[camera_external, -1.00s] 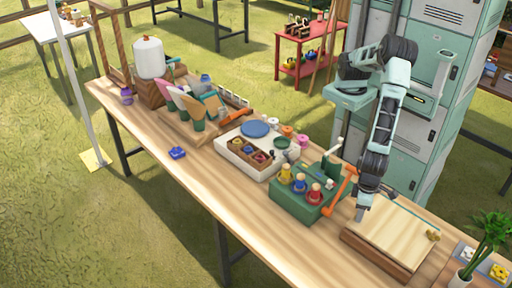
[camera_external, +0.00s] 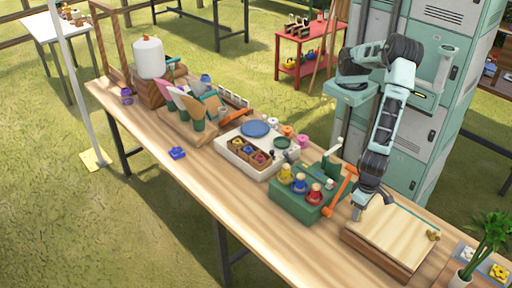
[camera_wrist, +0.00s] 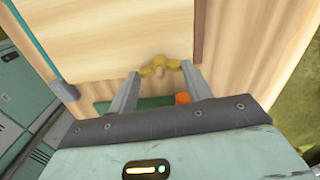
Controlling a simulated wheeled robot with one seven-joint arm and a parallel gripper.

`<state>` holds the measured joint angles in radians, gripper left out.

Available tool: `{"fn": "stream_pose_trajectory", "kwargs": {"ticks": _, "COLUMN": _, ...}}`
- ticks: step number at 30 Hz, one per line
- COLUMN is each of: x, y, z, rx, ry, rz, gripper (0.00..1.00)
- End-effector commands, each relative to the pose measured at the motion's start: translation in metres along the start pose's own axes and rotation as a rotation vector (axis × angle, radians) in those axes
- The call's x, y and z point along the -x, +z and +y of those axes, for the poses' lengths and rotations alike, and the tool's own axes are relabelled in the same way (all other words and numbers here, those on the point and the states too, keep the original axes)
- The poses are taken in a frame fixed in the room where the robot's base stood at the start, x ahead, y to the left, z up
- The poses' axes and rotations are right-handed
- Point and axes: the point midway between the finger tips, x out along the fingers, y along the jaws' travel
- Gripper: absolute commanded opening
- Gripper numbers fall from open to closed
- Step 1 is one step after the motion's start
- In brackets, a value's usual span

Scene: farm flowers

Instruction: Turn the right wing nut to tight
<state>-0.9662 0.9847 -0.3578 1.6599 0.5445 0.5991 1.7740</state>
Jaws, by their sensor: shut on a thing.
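A wooden flower press (camera_external: 392,234) lies on the long table. A brass-yellow wing nut (camera_wrist: 160,68) shows at its edge in the wrist view, between the fingertips of my gripper (camera_wrist: 162,76). My gripper (camera_external: 357,212) points down at the press's left end in the external view and is shut on this wing nut. The fingers hide the nut in the external view. A second brass wing nut (camera_external: 433,236) stands free at the press's right end.
A green box (camera_external: 298,205) with red, blue and yellow bottles and an orange handle (camera_external: 342,190) stands close left of my gripper. A white tray (camera_external: 250,155) is farther left. A potted plant (camera_external: 488,238) stands right of the press. The table's front edge is clear.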

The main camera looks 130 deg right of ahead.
Motion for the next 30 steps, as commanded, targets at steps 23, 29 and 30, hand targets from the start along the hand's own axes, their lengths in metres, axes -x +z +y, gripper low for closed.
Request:
{"fn": "stream_pose_trajectory", "kwargs": {"ticks": 23, "x": 0.021, "y": 0.002, "z": -0.002, "rx": 0.004, "ry": -0.006, "rz": -0.004, "gripper": 0.71}}
{"fn": "stream_pose_trajectory", "kwargs": {"ticks": 29, "x": 0.065, "y": 0.002, "z": -0.001, "rx": 0.003, "ry": -0.007, "rz": -0.006, "gripper": 0.71}}
{"fn": "stream_pose_trajectory", "kwargs": {"ticks": 30, "x": 0.075, "y": 0.002, "z": -0.001, "rx": 0.003, "ry": -0.008, "rz": -0.006, "gripper": 0.71}}
